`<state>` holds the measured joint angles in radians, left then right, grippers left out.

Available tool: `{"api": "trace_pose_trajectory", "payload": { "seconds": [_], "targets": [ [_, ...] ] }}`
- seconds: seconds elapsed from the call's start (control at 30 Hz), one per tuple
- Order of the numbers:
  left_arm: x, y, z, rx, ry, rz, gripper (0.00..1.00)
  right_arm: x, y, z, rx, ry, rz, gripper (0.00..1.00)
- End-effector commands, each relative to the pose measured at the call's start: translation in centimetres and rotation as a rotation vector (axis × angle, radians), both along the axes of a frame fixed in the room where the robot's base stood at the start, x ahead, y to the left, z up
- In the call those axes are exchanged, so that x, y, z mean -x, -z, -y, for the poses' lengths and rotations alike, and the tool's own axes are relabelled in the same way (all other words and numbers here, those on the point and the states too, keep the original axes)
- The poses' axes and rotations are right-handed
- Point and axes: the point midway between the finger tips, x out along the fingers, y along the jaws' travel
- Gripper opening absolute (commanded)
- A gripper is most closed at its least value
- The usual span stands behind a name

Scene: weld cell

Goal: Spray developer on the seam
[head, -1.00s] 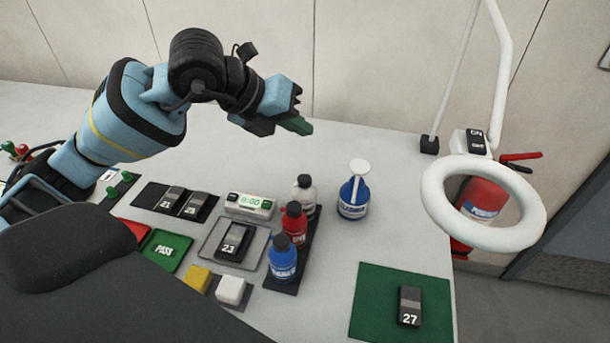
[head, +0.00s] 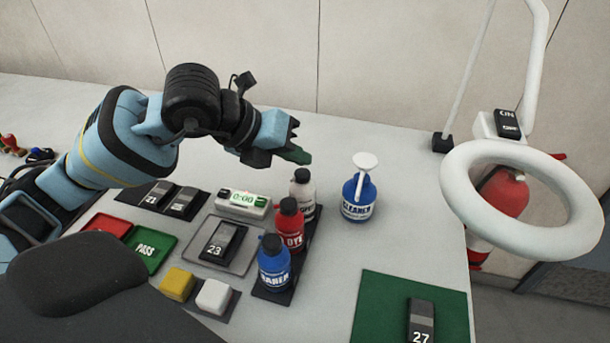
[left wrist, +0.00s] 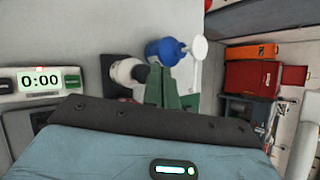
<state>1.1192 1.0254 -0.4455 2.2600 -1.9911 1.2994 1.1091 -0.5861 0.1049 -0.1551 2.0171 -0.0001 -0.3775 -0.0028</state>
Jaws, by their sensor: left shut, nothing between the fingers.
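The developer is probably the white bottle with a dark cap (head: 302,193), upright at the far end of a dark rack (head: 268,290); its label is hard to read. In the left wrist view the white bottle (left wrist: 127,73) is partly behind my fingers. Metal coupon 23 (head: 222,241) lies on a grey tray; coupon 27 (head: 420,322) lies on a green mat (head: 380,310). I cannot make out a seam on either. My left gripper (head: 298,152) is shut and empty, above and behind the white bottle. My right gripper is not in view.
The red DYE bottle (head: 290,228) and a blue bottle (head: 273,265) share the rack. The blue CLEANER bottle (head: 358,195) stands right of it. A timer (head: 241,203) reads 0:00. A white ring lamp (head: 451,205) overhangs the right edge. Bench between rack and mat is clear.

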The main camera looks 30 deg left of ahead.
Motion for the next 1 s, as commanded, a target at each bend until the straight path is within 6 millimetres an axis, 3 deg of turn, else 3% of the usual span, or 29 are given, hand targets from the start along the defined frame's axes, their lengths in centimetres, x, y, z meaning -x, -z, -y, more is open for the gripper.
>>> {"api": "trace_pose_trajectory", "payload": {
  "seconds": [1.0],
  "targets": [
    [-0.01, 0.04, -0.01, -0.001, 0.0, 0.001, 0.0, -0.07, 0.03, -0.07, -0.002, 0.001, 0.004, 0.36]
  ]
}}
